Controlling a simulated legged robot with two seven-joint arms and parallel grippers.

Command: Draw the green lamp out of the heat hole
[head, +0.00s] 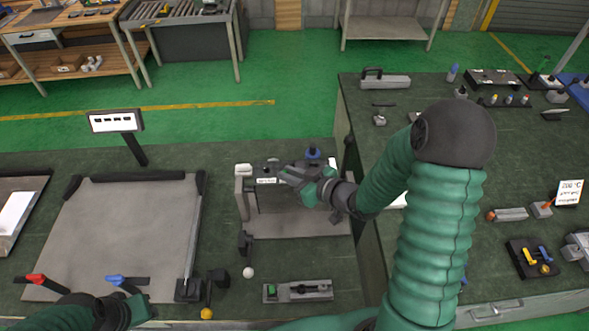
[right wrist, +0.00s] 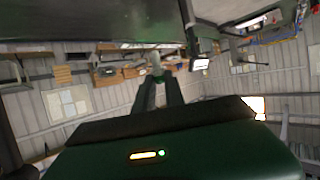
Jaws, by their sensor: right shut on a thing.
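My right gripper (head: 290,174) reaches in from the right over the top of a grey box-like device (head: 285,208) with a white label on its front edge. In the right wrist view its fingers (right wrist: 157,78) are closed on a small pale thing (right wrist: 156,62) at their tips, with some green beside it. I cannot tell for sure that this is the green lamp. The gripper hides part of the device's top, and I cannot make out the heat hole. My left gripper (head: 108,312) is at the bottom left, partly cut off, its fingers unclear.
A blue knob (head: 312,153) stands behind the right gripper. A large grey plate (head: 128,228) with red and blue handles lies to the left. A small block with a green part (head: 298,291) and a white ball (head: 249,272) lie in front. A right-hand bench (head: 480,150) carries several tools.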

